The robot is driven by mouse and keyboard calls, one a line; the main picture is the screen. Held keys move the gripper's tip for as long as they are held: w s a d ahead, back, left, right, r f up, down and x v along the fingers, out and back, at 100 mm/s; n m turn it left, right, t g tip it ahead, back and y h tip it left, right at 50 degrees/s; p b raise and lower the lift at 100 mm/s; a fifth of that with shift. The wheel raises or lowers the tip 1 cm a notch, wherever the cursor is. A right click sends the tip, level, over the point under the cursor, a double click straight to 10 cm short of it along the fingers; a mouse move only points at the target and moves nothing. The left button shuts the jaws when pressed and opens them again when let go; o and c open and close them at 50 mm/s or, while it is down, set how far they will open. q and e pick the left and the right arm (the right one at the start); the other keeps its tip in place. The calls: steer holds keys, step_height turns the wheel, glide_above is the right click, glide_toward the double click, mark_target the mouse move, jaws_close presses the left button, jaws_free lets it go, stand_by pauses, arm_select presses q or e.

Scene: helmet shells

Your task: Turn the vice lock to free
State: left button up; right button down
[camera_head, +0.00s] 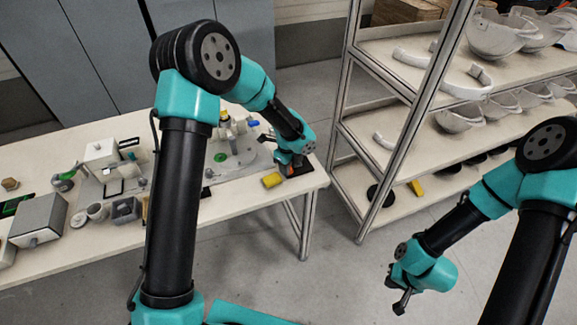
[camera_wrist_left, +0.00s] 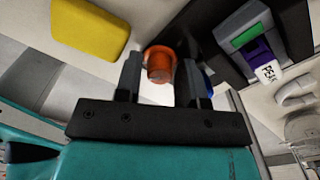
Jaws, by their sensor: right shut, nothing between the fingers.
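An orange round knob (camera_wrist_left: 160,64) shows in the left wrist view between the two fingers of my left gripper (camera_wrist_left: 162,78). The fingers stand apart with a narrow gap on each side of it. I cannot tell for sure that this knob is the vice lock, and no lock marking is readable. In the head view my left gripper (camera_head: 290,160) is low at the right end of the bench, and it hides most of what is beneath it. My right gripper (camera_head: 402,297) is shut and empty, out over the floor in front of the shelf.
A yellow block (camera_head: 271,180) lies beside my left gripper; it also shows in the left wrist view (camera_wrist_left: 90,28). A dark box with a green and purple face (camera_wrist_left: 250,42) is close on the right. The shelf rack (camera_head: 400,130) holds pale helmet shells.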

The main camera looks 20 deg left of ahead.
arm_select(q)
steer(key=shift+f, duration=0.15)
steer(key=shift+c, duration=0.3)
steer(key=c, duration=0.6)
steer(key=shift+n, duration=0.4)
steer(key=n, duration=0.8)
steer(key=shift+n, duration=0.4)
steer(key=n, duration=0.4)
steer(key=shift+n, duration=2.2)
